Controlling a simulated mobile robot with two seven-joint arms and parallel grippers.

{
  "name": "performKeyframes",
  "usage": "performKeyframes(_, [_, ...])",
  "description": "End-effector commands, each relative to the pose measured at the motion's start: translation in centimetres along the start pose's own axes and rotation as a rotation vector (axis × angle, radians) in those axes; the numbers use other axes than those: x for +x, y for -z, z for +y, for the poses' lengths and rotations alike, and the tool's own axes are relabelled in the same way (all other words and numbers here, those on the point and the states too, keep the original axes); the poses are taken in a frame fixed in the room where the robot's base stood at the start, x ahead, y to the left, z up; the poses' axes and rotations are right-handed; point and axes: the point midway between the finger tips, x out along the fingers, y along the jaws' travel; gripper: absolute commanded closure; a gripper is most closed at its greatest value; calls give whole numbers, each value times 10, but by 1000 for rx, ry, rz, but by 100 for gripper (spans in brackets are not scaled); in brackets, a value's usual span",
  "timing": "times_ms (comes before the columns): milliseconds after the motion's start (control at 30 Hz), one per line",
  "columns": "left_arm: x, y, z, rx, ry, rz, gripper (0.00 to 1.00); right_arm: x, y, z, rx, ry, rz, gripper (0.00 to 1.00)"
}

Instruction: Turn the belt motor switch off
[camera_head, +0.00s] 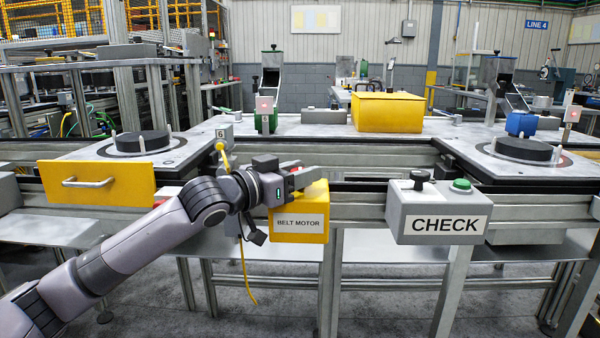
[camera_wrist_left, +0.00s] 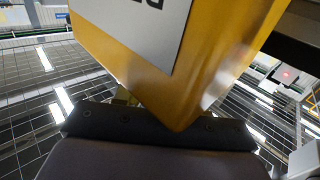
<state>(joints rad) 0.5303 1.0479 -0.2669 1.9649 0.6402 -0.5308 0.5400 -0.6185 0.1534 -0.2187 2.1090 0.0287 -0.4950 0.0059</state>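The yellow belt motor box (camera_head: 300,229) hangs on the front rail, with a white label reading BELT MOTOR. In the left wrist view the box (camera_wrist_left: 215,65) fills the middle, close to the camera, its label cut off by the top edge. I cannot tell whether the fingers touch or grip anything. My right gripper is not in view.
A grey CHECK box (camera_head: 437,215) with a black knob (camera_head: 420,176) and a green button (camera_head: 461,185) is to the right on the same rail. A yellow drawer front (camera_head: 97,183) with a handle is at left. A yellow cable (camera_head: 245,270) hangs beside the motor box.

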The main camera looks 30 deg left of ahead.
Motion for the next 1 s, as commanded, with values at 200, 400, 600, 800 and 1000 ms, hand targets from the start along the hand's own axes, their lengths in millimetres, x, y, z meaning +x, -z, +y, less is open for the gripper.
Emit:
performKeyframes(200, [0,0,0,0,1,0,91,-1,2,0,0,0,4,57])
performKeyframes(400, [0,0,1,-1,25,2,91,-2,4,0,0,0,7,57])
performKeyframes(600, [0,1,2,-4,100,3,91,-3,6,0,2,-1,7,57])
performKeyframes(800, [0,1,2,-8,226,3,91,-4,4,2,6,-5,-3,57])
performKeyframes(1000, [0,2,3,-12,386,1,91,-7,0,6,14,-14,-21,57])
